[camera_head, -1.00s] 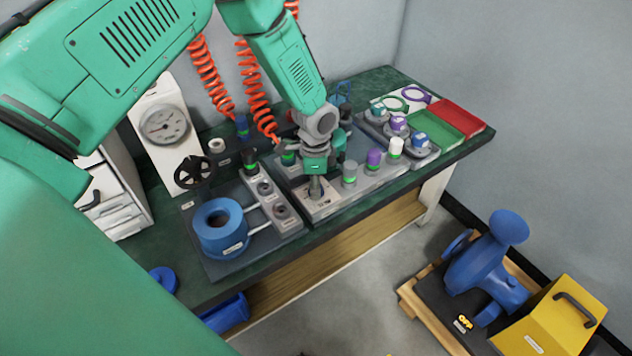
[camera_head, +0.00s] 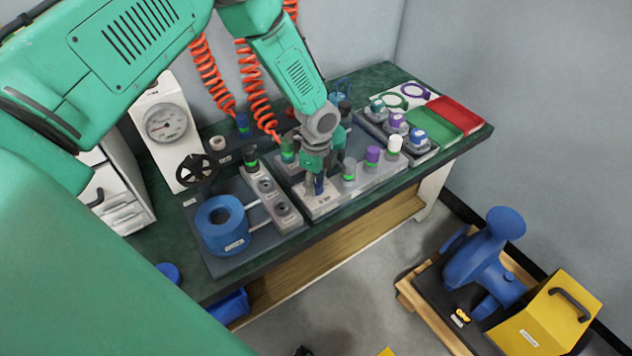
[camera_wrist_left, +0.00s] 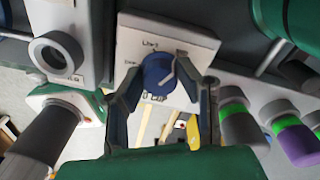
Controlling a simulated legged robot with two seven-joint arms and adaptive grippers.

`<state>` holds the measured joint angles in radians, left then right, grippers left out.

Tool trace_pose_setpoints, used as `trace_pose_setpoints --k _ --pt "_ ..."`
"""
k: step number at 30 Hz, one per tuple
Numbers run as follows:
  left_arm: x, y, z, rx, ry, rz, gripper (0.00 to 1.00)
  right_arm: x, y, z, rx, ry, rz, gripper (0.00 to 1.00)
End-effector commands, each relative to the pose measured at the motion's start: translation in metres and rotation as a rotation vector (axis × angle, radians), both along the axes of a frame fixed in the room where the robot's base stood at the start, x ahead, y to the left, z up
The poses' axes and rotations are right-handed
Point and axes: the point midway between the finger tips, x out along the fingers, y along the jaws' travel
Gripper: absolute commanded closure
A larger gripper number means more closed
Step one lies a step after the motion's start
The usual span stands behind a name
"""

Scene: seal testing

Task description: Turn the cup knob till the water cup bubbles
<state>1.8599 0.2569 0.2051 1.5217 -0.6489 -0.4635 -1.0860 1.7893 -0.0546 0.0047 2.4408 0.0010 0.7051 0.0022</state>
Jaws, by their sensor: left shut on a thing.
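The cup knob (camera_wrist_left: 158,74) is round and blue, with a pale pointer line, on a white block (camera_wrist_left: 130,48) whose front label reads "CUP". In the head view the knob (camera_head: 319,186) sits low on the front of the bench, below my left gripper (camera_head: 318,176). The left gripper's fingers (camera_wrist_left: 160,88) are on either side of the knob in the wrist view, shut on it. I cannot pick out a water cup or any bubbles. My right gripper is not in view.
A blue ring housing (camera_head: 221,232) and a gauge box (camera_head: 160,125) are left. Green (camera_head: 435,128) and red (camera_head: 458,114) trays lie far right.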

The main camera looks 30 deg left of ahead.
Motion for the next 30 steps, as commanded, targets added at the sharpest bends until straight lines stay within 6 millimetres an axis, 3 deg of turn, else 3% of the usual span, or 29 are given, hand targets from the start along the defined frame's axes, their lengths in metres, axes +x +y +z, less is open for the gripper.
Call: trace_pose_setpoints --k 10,11,12,23,30 --pt "0.005 0.002 0.003 0.002 -0.012 0.000 1.00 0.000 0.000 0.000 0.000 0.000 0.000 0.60" --pt "0.005 0.002 0.003 0.002 -0.012 0.000 0.60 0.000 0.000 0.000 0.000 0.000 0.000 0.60" --pt "0.005 0.002 0.003 0.002 -0.012 0.000 0.51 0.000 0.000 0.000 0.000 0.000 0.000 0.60" --pt "0.002 0.001 0.004 0.000 -0.005 0.000 0.51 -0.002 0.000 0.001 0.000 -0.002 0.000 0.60" --pt "0.005 0.001 0.042 0.000 -0.008 0.000 0.51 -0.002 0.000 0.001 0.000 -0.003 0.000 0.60"
